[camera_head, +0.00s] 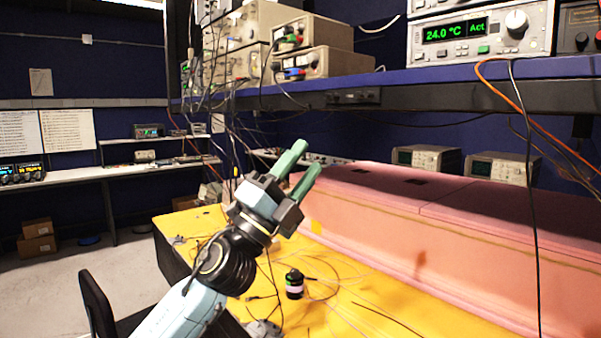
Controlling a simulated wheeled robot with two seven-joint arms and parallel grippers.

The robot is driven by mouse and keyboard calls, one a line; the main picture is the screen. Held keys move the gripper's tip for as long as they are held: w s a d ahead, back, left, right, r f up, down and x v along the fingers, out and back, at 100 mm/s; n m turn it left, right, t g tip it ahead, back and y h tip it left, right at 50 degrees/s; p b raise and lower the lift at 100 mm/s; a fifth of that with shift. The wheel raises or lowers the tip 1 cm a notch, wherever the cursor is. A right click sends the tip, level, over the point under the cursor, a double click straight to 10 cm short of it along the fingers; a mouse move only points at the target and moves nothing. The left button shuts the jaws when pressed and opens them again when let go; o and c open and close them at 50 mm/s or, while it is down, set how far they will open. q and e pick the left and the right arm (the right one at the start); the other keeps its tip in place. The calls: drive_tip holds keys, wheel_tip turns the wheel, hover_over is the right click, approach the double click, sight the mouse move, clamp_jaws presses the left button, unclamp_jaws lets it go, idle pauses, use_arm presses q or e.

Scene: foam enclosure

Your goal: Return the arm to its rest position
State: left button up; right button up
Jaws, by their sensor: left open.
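My left gripper (299,171) shows near the middle of the head view, at the end of my arm coming up from the lower left. Its two green fingers are apart, point up and to the right, and hold nothing. It is raised above the yellow table (345,290), in front of the left end of the pink foam enclosure (450,235). I cannot tell whether it touches the foam. My right gripper is not in view.
A small dark cylinder (294,284) with a pale band stands on the table among loose cables. A shelf (420,85) with instruments (480,30) hangs above, with cables dangling from it. More instruments (425,158) stand behind the foam. A chair (97,305) is at lower left.

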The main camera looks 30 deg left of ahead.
use_arm(q)
drive_tip(key=shift+w+a+f+n+y, duration=0.15)
drive_tip(key=shift+f+n+y, duration=0.3)
drive_tip(key=shift+n+y, duration=0.25)
